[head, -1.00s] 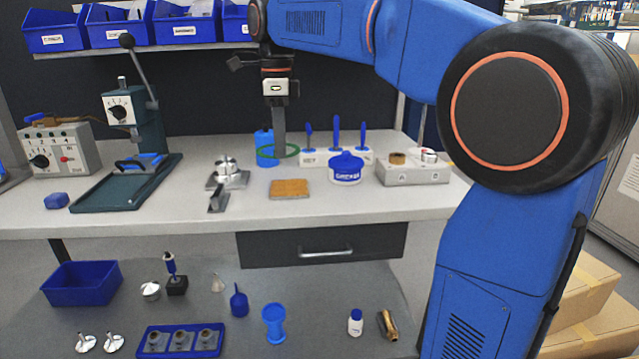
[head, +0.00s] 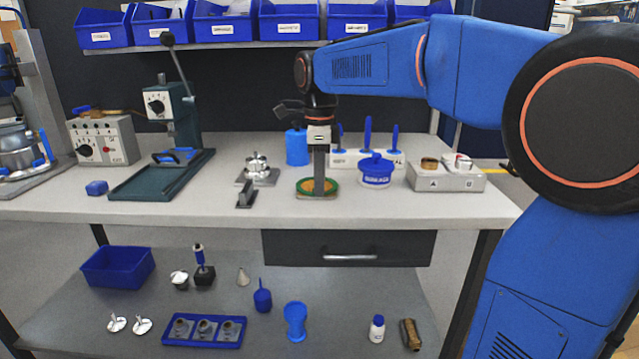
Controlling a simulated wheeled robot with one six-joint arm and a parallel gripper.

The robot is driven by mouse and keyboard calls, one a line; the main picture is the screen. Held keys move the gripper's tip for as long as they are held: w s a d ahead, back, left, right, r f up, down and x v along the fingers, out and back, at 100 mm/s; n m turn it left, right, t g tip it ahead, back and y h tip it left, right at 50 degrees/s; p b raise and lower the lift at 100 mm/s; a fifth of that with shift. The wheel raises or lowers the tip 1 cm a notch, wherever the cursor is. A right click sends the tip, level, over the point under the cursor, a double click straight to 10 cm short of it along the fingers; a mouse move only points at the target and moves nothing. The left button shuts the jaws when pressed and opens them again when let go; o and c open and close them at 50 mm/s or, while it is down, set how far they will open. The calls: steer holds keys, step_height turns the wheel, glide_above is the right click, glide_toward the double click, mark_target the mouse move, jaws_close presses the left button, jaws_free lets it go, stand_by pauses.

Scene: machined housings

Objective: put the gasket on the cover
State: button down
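The gasket is a thin green ring (head: 301,184) around the tip of my gripper (head: 319,191). It lies over a flat orange-brown square plate on the bench, which looks like the cover (head: 331,195). The gasket appears level and roughly centred on the plate. Whether it touches the plate or hangs just above cannot be told for sure. My gripper points straight down, its fingers showing as one narrow grey column, and it looks shut on the gasket. The fingers hide part of the ring and the plate.
A silver part on a fixture (head: 257,170) stands close left of the plate. A blue-lidded tub (head: 376,171) is close right, with a blue canister (head: 297,147) and upright blue-handled tools (head: 367,138) behind. A grey block (head: 445,178) stands farther right. Clear bench lies in front.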

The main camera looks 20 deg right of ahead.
steer(key=shift+f, duration=0.15)
steer(key=c, duration=2)
jaws_free()
step_height(320, 180, up, 12)
steer(key=shift+r, duration=0.1)
steer(key=s+d+f+n+t, duration=0.1)
steer(key=s+d+f+n, duration=0.1)
steer(key=s+f+n, duration=0.5)
steer(key=s+d+f+n+t, duration=0.2)
steer(key=s+f+n, duration=0.5)
steer(key=s+f, duration=0.4)
steer(key=s+d+f+n+t, duration=0.1)
steer(key=s+d+f+n, duration=0.3)
steer(key=s+f+n, duration=0.3)
steer(key=shift+s+f+n+t, duration=0.2)
steer(key=shift+s+f, duration=0.25)
steer(key=shift+s, duration=0.35)
steer(key=shift+s+f+n+t, duration=0.1)
steer(key=shift+s+f+t, duration=0.1)
steer(key=shift+s+f, duration=0.4)
steer(key=shift+s+r, duration=0.15)
steer(key=shift+r, duration=0.05)
